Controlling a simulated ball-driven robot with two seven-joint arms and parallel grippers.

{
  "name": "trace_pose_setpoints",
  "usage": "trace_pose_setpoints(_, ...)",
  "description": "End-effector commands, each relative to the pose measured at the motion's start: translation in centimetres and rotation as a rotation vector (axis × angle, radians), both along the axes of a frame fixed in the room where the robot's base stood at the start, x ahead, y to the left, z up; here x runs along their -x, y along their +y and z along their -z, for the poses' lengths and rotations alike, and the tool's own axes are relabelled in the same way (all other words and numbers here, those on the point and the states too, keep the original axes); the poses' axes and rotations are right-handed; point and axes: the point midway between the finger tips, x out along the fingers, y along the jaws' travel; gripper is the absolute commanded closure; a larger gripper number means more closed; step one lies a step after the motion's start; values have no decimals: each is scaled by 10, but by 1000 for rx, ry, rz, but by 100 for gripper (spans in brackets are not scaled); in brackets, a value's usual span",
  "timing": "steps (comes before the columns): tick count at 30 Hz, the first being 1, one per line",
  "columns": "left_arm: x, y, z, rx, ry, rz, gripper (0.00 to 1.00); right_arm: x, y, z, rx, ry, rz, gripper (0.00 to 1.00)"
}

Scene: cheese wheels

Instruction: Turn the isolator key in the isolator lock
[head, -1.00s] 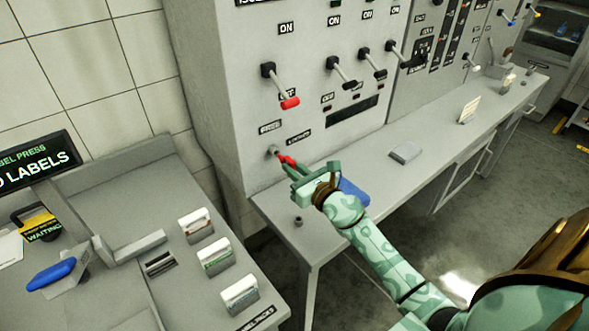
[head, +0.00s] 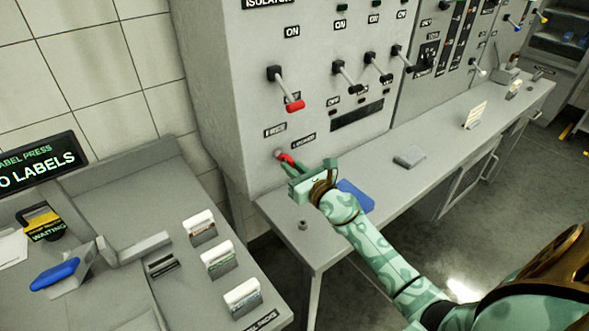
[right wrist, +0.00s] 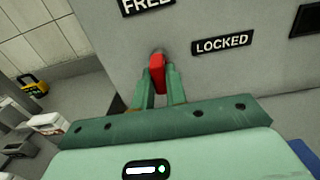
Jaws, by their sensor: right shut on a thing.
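The isolator key is red (head: 285,158) and sits at the isolator lock (head: 279,153), low on the grey cabinet front. My right gripper (head: 290,165) is shut on the key. In the right wrist view the red key (right wrist: 157,74) stands nearly upright between the two green fingers (right wrist: 158,92), with its top at the round lock (right wrist: 157,53). The FREE label (right wrist: 146,5) is above the lock and the LOCKED label (right wrist: 221,43) is to its right. The fingers hide the key's lower part. My left gripper is not in view.
A red-tipped isolator lever (head: 287,90) hangs down above the lock, with several black-tipped levers to its right. A grey bench (head: 400,185) runs below, with a blue item (head: 355,197) beside my right wrist. Card holders stand on the left desk (head: 110,200).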

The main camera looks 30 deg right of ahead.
Motion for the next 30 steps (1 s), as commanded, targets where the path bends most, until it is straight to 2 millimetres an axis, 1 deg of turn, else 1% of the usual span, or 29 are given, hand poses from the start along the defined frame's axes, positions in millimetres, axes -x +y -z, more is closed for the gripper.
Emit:
trace_pose_setpoints(6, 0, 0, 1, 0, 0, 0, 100, -5, 0, 0, 0, 1, 1, 100)
trace_pose_setpoints(7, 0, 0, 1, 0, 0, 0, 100, -5, 0, 0, 0, 1, 1, 81)
trace_pose_setpoints(8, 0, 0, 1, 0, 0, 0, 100, -5, 0, 0, 0, 1, 1, 72)
trace_pose_setpoints(9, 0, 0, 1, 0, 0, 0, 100, -5, 0, 0, 0, 1, 1, 61)
trace_pose_setpoints(17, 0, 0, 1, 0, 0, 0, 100, -5, 0, 0, 0, 1, 0, 61)
trace_pose_setpoints(20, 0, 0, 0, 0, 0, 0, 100, 0, 0, 1, 1, 1, 0, 61)
trace_pose_setpoints(23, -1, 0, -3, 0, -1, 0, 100, 14, -2, 0, 2, 2, 0, 61)
trace_pose_setpoints(26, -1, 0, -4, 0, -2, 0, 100, 37, -3, 1, 2, 4, -1, 61)
trace_pose_setpoints(30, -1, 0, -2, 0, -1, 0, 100, 77, -6, 3, 2, 5, -1, 61)
